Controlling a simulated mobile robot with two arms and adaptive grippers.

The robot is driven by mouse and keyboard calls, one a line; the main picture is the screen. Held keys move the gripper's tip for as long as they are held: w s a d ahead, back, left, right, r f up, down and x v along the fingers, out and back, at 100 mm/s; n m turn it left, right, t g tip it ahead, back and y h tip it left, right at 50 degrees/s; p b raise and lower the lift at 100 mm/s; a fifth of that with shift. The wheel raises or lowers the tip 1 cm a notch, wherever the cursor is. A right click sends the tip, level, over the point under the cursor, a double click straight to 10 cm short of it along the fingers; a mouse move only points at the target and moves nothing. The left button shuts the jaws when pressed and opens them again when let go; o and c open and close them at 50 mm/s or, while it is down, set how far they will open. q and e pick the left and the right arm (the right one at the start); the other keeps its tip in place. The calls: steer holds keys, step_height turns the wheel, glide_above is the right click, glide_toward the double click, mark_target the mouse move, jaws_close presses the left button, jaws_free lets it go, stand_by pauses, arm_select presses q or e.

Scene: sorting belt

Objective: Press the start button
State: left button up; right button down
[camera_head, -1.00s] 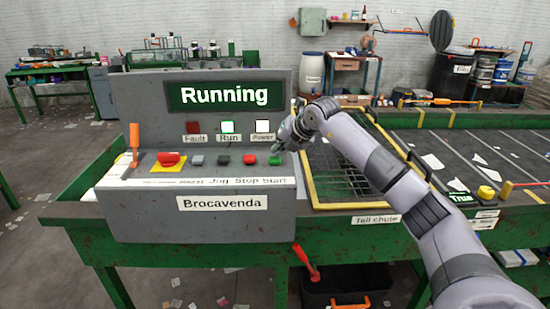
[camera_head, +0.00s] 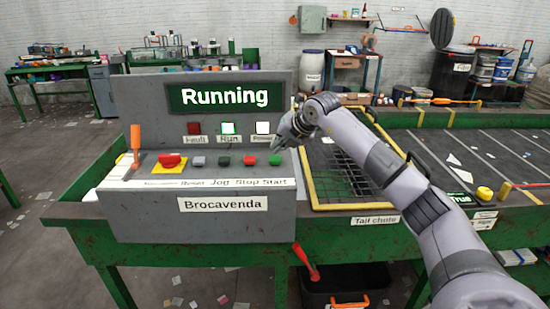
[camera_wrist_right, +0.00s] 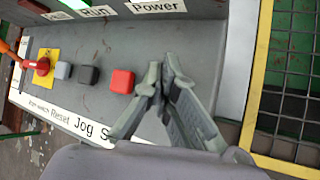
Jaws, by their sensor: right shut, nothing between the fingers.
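The green start button (camera_head: 275,160) is at the right end of the button row on the grey control panel (camera_head: 195,229), above the word "Start". My right gripper (camera_head: 277,147) is shut and empty, with its fingertips just above and behind the button in the head view. I cannot tell whether they touch it. In the right wrist view the closed fingers (camera_wrist_right: 158,80) are right of the red stop button (camera_wrist_right: 122,81), and the start button is hidden there. The panel screen (camera_head: 218,96) reads "Running" and the Run lamp (camera_head: 228,128) is lit. My left gripper is out of view.
An orange-handled lever (camera_head: 135,140) and a red switch on a yellow plate (camera_head: 169,161) are on the panel's left. A yellow-framed grating (camera_head: 338,170) lies to the right, beside the dark belt (camera_head: 495,150) with white scraps. A black bin (camera_head: 338,285) stands below.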

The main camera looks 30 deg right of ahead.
mark_target(278, 157)
steer(key=shift+r+p, duration=1.85)
steer(key=shift+r, duration=0.7)
